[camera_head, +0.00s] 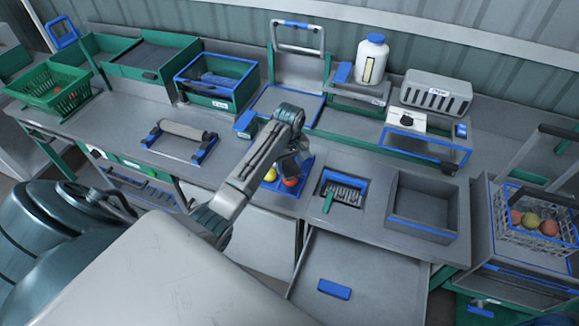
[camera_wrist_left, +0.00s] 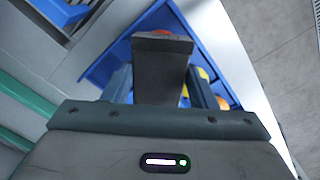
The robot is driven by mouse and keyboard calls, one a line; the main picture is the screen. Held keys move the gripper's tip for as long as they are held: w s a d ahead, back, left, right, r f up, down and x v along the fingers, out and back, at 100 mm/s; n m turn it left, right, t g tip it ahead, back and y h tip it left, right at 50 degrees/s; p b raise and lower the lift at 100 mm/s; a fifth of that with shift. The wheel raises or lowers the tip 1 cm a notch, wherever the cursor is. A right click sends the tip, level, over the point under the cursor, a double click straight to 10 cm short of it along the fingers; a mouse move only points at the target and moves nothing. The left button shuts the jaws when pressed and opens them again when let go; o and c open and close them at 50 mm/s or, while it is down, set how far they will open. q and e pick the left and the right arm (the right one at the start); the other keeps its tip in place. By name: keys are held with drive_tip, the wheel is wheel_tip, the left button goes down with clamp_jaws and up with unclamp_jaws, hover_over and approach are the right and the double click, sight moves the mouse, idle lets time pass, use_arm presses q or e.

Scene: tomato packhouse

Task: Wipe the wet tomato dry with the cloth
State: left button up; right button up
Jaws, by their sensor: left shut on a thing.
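My left gripper (camera_head: 293,168) reaches down into a small blue tray (camera_head: 304,172) on the bench. It is shut on what looks like a red tomato (camera_head: 290,182), which shows just under its fingers. In the left wrist view one finger covers most of this tomato (camera_wrist_left: 161,32). A yellow tomato (camera_head: 271,174) lies beside it in the tray. I cannot tell whether any tomato is wet. A beige rolled or draped cloth (camera_head: 181,131) rests on a stand with blue ends, left of the tray. My right gripper is not in view.
Right of the tray are a drain box with a green-handled tool (camera_head: 328,201) and a grey bin (camera_head: 395,212). A wire basket with fruit (camera_head: 541,240) stands at the far right. The bench between stand and tray is mostly clear.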

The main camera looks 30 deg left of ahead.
use_arm(q)
drive_tip(key=shift+r, duration=2.25)
